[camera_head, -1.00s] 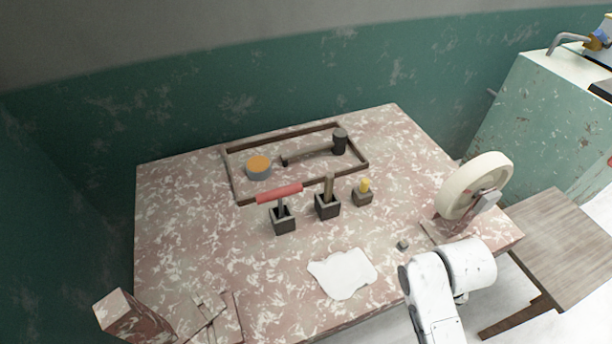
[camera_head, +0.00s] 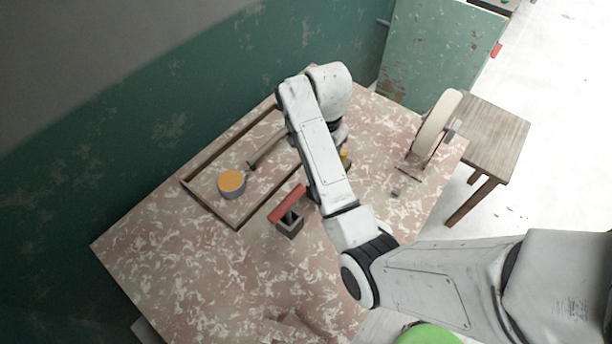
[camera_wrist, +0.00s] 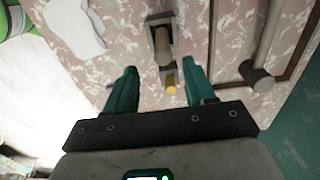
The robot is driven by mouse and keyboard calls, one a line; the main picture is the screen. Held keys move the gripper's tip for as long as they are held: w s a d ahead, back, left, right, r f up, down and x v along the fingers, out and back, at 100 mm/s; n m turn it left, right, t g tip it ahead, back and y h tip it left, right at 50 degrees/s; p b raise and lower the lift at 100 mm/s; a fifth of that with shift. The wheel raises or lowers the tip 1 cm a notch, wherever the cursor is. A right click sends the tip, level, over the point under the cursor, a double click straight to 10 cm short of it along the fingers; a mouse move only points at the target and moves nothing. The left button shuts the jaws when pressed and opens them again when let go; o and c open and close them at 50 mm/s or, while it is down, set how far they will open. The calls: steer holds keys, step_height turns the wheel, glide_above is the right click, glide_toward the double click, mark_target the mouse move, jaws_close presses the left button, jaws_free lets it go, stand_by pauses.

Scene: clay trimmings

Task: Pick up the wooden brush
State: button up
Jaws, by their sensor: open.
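A wooden upright piece, which looks like the wooden brush (camera_wrist: 163,46), stands in a dark square block (camera_wrist: 160,19) in the wrist view. My gripper (camera_wrist: 159,68) has its two teal fingers spread wide and nothing held between them. In the wrist view the brush lies just beyond the fingertips, roughly centred between them; I cannot tell the height gap. A small yellow-topped piece (camera_wrist: 171,86) shows in the gap between the fingers.
A wooden tray (camera_head: 209,207) holds an orange-topped tin (camera_head: 231,182) and a mallet (camera_wrist: 260,72). A pale wheel (camera_head: 436,124) stands at the right. The table's front left is mostly clear.

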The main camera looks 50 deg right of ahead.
steer(key=shift+w+f, duration=0.1)
steer(key=shift+f, duration=0.25)
step_height(320, 180, down, 3)
steer(key=shift+r+b, duration=0.15)
steer(key=shift+b, duration=0.6)
step_height(320, 180, down, 7)
steer(key=p, duration=0.1)
steer(key=shift+c, duration=0.4)
steer(key=shift+w, duration=0.1)
jaws_close()
